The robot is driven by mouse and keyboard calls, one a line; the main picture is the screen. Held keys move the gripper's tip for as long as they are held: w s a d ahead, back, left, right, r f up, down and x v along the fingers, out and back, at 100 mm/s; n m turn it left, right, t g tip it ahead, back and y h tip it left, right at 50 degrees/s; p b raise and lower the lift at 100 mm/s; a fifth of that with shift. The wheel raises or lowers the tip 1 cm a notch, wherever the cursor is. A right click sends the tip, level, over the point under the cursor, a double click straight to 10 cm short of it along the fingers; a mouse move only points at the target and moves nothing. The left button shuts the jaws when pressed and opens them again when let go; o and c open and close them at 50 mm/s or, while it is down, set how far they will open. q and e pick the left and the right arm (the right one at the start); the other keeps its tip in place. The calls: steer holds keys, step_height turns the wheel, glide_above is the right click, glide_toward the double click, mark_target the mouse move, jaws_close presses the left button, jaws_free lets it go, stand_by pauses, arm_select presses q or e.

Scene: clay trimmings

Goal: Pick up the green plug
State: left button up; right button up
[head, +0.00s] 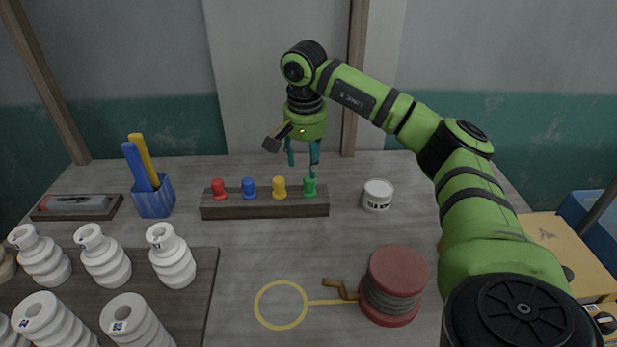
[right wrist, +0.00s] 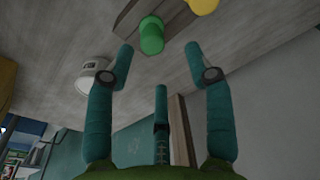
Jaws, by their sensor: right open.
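The green plug (head: 309,187) stands upright at the right end of a dark wooden block (head: 265,211). Red (head: 219,188), blue (head: 249,188) and yellow (head: 279,188) plugs stand to its left in the same row. My right gripper (head: 303,166) is open and empty, fingers pointing down, just above and behind the green plug. In the right wrist view the green plug (right wrist: 151,36) lies beyond the spread fingertips (right wrist: 158,55), between them and apart from both. My left gripper is not in view.
A white jar (head: 377,195) stands right of the block. A red-ended spool (head: 392,285) with a yellow loop (head: 281,304) is in front. A blue holder (head: 153,196) and white ribbed pieces (head: 171,256) are at left. Table between the block and the loop is clear.

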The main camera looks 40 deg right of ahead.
mark_target(310, 180)
steer(key=shift+s+f, duration=0.2)
steer(key=shift+f, duration=0.25)
step_height(310, 180, down, 4)
steer(key=shift+s+d+f+p, duration=0.15)
steer(key=shift+f+p, duration=0.1)
steer(key=shift+p, duration=0.55)
steer(key=shift+f, duration=0.25)
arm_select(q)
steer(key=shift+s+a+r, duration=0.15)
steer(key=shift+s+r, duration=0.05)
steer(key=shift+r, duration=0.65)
arm_select(e)
jaws_close()
